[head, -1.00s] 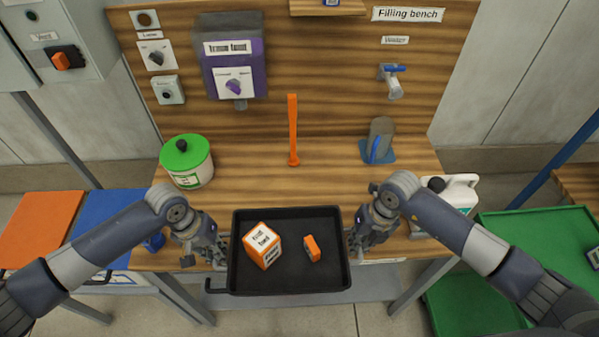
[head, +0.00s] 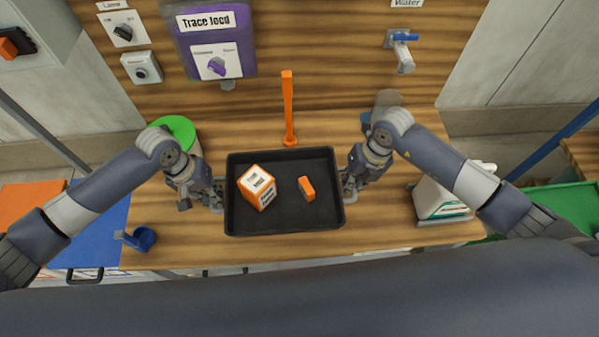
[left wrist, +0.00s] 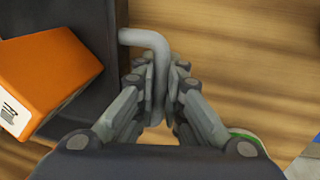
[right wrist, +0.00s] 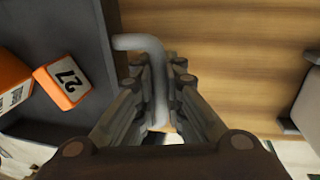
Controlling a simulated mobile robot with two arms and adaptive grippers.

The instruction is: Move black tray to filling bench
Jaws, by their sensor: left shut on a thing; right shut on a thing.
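The black tray (head: 285,220) is over the filling bench (head: 400,222), in the middle of the head view. I cannot tell whether it touches the wood. My left gripper (head: 214,196) is shut on the tray's left handle, a grey bar in the left wrist view (left wrist: 150,42). My right gripper (head: 349,186) is shut on the right handle, which shows in the right wrist view (right wrist: 145,45).
An orange upright post (head: 288,105) stands just behind the tray. A green-lidded tub (head: 178,130) is behind my left arm, and a white jug (head: 437,200) is at the right. Bare wood lies in front of the tray.

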